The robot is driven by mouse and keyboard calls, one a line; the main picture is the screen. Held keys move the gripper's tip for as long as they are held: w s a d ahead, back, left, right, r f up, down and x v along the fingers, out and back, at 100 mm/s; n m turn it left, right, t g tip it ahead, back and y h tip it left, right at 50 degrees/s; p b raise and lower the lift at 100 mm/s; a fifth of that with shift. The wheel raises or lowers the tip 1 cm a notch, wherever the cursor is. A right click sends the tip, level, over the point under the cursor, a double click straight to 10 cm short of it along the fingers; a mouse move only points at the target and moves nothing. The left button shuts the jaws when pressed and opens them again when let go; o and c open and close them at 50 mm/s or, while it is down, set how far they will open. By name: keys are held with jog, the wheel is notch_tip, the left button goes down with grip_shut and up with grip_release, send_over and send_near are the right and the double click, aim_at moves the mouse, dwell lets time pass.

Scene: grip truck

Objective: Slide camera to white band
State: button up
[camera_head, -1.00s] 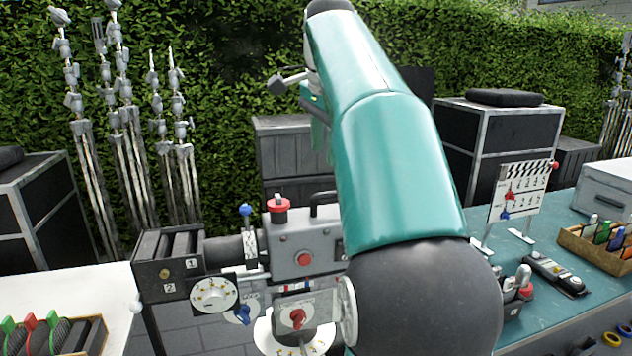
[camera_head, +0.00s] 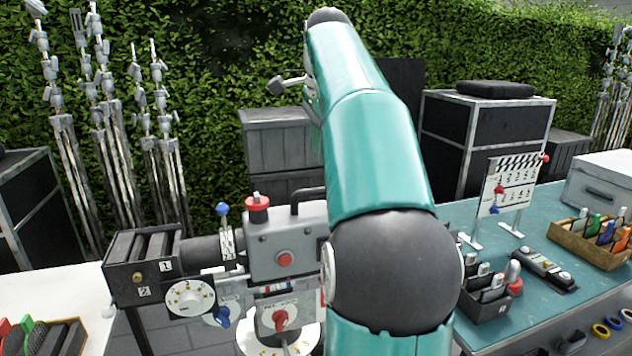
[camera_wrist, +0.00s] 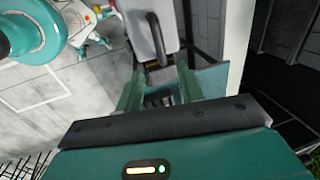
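The film camera (camera_head: 288,240) is a grey box with a red knob on top, a black carry handle and a dark lens box (camera_head: 140,272) at its left. Below the body is a short strip with red, white and blue marks (camera_head: 277,288); the white band (camera_head: 276,288) is small and hard to make out, so I cannot tell the camera's exact position against it. My gripper (camera_wrist: 160,88) shows two teal fingers apart with nothing between them. In the wrist view the grey camera body (camera_wrist: 150,28) and its handle (camera_wrist: 155,50) lie beyond the fingertips. My arm hides the gripper in the head view.
A teal table (camera_head: 545,300) at right holds a clapperboard (camera_head: 508,185), a marker tray (camera_head: 590,238) and a grey case (camera_head: 600,185). A white table (camera_head: 60,290) stands at left. Black cases (camera_head: 485,140) and light stands (camera_head: 110,130) line the hedge.

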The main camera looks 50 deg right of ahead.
aim_at(317, 189)
jog(key=f, duration=0.3)
jog(key=w+f, duration=0.1)
jog(key=f, duration=0.4)
jog(key=shift+w+d+f, duration=0.25)
jog(key=shift+d+f, duration=0.05)
jog(key=shift+d, duration=0.05)
grip_shut()
